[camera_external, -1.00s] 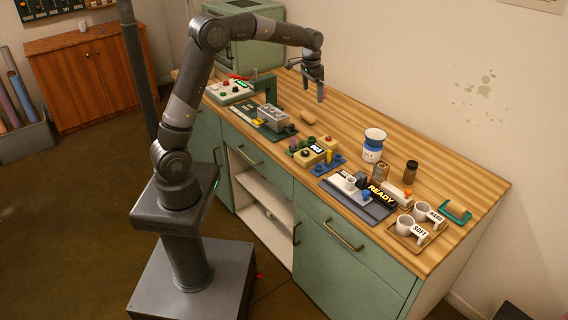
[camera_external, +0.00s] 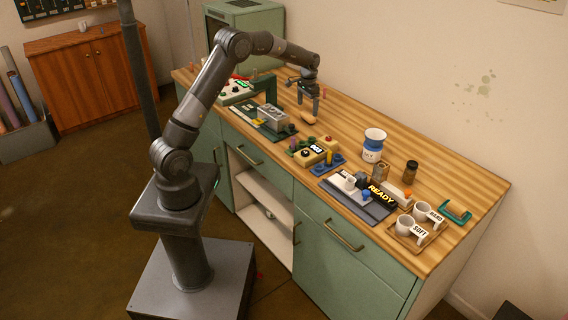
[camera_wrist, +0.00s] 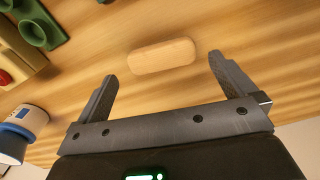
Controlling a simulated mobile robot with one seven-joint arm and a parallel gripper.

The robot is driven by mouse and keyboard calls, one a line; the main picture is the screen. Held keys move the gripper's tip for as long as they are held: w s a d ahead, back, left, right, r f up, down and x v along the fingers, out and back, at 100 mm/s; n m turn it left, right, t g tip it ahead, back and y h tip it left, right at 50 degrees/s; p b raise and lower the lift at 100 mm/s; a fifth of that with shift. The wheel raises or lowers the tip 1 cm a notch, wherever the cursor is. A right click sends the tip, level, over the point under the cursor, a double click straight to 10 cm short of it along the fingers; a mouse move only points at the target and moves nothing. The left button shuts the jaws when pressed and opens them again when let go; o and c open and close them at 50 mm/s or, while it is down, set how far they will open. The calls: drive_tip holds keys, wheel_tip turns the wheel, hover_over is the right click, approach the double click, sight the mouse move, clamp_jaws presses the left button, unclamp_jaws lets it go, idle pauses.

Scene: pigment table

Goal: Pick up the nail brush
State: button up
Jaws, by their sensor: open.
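The nail brush appears to be the small tan, rounded wooden block (camera_external: 308,117) lying on the wooden counter; its bristles do not show. In the wrist view the block (camera_wrist: 161,56) lies just beyond the fingertips, roughly centred between them. My gripper (camera_external: 308,99) is above the counter near the block, pointing down. In the wrist view my gripper (camera_wrist: 163,72) is open with its two dark fingers spread wide and nothing between them. The block is not touched by either finger in that view.
A green fixture with a grey box (camera_external: 272,116) stands left of the block. A yellow-topped unit (camera_external: 313,152) is in front. A blue-and-white jar (camera_external: 373,146) stands to the right. The counter (camera_external: 345,118) behind and right of the block is clear.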

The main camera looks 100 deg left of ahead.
sight(308, 115)
wheel_tip(308, 115, down, 5)
drive_tip(key=shift+w+a+r, duration=0.15)
drive_tip(key=shift+r, duration=0.05)
drive_tip(key=shift+c, duration=0.4)
drive_tip(key=c, duration=0.7)
drive_tip(key=shift+c, duration=0.2)
drive_tip(key=shift+r, duration=0.1)
